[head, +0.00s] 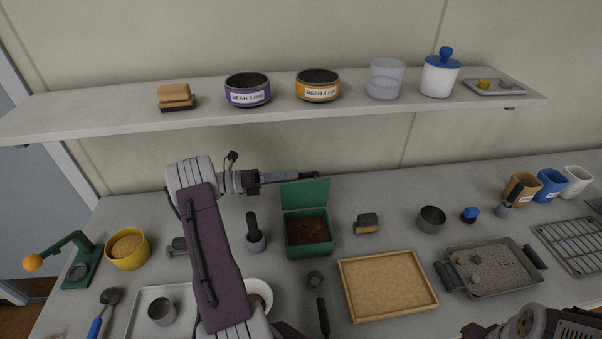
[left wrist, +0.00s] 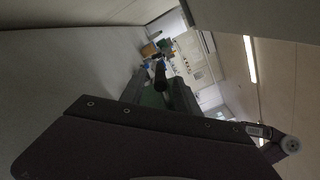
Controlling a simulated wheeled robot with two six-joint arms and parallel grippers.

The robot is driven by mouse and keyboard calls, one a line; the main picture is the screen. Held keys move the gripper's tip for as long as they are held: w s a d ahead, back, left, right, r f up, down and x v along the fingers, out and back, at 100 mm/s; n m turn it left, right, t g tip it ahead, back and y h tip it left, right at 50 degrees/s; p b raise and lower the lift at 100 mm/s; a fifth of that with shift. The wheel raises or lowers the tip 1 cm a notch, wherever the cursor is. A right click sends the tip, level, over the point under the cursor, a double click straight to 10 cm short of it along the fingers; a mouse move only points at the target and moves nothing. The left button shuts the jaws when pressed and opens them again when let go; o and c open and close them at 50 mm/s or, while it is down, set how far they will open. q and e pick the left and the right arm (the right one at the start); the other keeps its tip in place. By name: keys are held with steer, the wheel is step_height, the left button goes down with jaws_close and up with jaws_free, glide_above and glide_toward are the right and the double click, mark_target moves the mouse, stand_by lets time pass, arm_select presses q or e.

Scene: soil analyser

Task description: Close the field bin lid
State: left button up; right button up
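The field bin (head: 309,249) is a green box with dark soil in it, standing on the bench in the middle of the head view. Its green lid (head: 305,194) stands up open at the back edge. My left gripper (head: 316,176) is at the lid's top edge, its dark fingers pointing right along it. Whether they touch the lid is unclear. In the left wrist view, a green surface (left wrist: 152,98) shows by the dark fingers; their gap is hard to read. Part of my right arm shows at the lower right, its fingertips out of frame.
A wooden tray (head: 388,286) and a dark-handled scoop (head: 319,298) lie in front. The shelf (head: 350,104) runs above and behind.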

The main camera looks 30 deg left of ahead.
mark_target(300, 174)
arm_select(q)
steer(key=shift+x, duration=1.7)
steer(key=shift+d, duration=0.1)
jaws_close()
steer(key=shift+s+d, duration=0.1)
